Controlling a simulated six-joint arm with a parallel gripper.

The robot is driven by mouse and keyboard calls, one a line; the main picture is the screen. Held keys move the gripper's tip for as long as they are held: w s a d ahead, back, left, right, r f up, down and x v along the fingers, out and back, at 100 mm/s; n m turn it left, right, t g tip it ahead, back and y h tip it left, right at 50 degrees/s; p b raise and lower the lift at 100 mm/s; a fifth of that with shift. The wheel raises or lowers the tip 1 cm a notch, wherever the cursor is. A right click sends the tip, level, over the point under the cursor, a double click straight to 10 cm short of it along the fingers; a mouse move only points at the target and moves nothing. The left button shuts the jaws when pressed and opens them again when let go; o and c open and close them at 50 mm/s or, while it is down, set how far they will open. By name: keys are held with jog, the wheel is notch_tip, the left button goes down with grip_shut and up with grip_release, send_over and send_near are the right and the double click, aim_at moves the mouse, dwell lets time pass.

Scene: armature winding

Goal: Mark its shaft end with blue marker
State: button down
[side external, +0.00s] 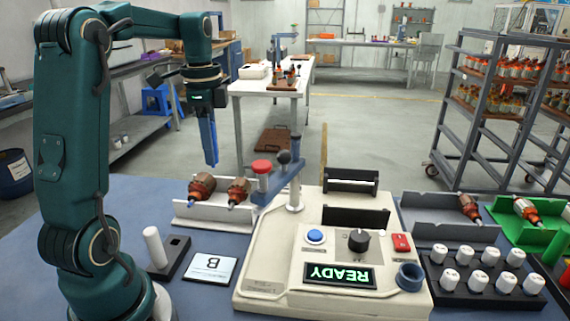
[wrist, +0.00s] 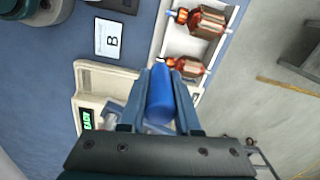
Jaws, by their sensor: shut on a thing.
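My gripper (side external: 209,145) points down above and behind the white cradle tray (side external: 215,222) in the side view. In the wrist view, it is shut on the blue marker (wrist: 160,96), which lies between the two fingers. Two armatures, a left one (side external: 201,187) and a right one (side external: 238,191), lie side by side in the tray with their shaft ends toward the front. They also show in the wrist view, one at the top (wrist: 205,20) and one just beyond the marker (wrist: 186,67). The marker is clear of both armatures.
The cream winding machine (side external: 262,270) stands right of the tray, its display (side external: 340,276) reading READY. A red-knobbed lever arm (side external: 262,168) rises near the tray. A dark holder (side external: 170,262) has a white upright piece and an empty slot. A card marked B (side external: 210,268) lies in front.

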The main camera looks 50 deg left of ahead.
jog(key=shift+m, duration=0.5)
jog(key=shift+w+d+f, duration=0.25)
jog(key=shift+w+f, duration=0.1)
jog(key=shift+f, duration=1.15)
jog(key=shift+w+d+f, duration=0.25)
jog(key=shift+w+f, duration=0.05)
jog(key=shift+f, duration=1.2)
jog(key=shift+w+d+f, duration=0.25)
jog(key=shift+w+f, duration=0.1)
jog(key=shift+f, duration=1.15)
jog(key=shift+f, duration=0.45)
notch_tip(320, 180, up, 6)
